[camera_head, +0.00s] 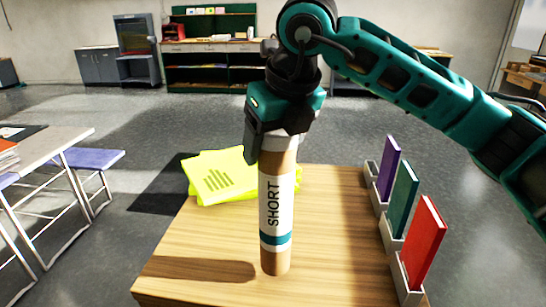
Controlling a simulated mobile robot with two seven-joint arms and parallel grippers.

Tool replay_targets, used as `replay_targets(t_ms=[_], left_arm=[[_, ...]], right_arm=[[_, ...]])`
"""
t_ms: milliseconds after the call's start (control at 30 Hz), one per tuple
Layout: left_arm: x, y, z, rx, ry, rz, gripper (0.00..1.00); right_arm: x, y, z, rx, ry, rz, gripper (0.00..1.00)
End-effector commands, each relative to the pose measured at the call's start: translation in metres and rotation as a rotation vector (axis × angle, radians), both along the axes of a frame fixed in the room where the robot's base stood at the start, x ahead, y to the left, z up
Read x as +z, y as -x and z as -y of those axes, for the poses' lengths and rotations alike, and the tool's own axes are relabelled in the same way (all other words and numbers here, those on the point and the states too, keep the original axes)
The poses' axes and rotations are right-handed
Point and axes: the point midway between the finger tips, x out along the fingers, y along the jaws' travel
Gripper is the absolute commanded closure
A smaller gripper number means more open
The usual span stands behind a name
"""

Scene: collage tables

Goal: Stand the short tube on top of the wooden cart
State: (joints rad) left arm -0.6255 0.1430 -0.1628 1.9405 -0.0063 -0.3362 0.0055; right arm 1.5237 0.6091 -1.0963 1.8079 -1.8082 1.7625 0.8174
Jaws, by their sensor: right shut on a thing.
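The short tube (276,215) is a tan cylinder with a white label reading "SHORT" and a teal band. My right gripper (276,145) is shut around its upper end, and the tube hangs upright, top up. The wooden cart top (330,270) is beneath it in the front middle. The tube's lower end appears over the cart top, with a dark shadow to its left; I cannot tell whether it touches the wood. My left gripper is not in view.
Yellow-green folded cloth or vests (222,178) lie at the cart's back left. Purple, teal and red books (424,240) stand in a grey rack (390,240) along the right edge. The cart's front middle is bare wood. A table with a bench (90,158) stands at left.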

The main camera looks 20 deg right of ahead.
Motion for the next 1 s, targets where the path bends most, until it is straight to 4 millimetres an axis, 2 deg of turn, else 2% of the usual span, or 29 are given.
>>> replay_targets(t_ms=[100,167,533,567,800,1000], left_arm=[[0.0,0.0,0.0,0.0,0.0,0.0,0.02],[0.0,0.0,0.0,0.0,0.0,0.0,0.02],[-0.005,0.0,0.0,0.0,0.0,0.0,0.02],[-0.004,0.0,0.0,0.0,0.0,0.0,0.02],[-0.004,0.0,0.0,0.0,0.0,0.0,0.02],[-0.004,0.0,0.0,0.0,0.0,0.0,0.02]], right_arm=[[-0.02,0.0,0.001,-0.001,0.0,-0.002,0.82],[-0.025,0.0,0.0,-0.001,0.0,0.0,0.82],[-0.03,0.0,0.0,0.0,-0.001,0.002,0.82],[-0.029,0.0,0.0,0.0,0.0,0.001,0.29],[-0.029,0.0,0.0,0.0,0.0,0.0,0.06],[-0.029,0.0,0.0,0.0,0.0,0.0,0.05]])
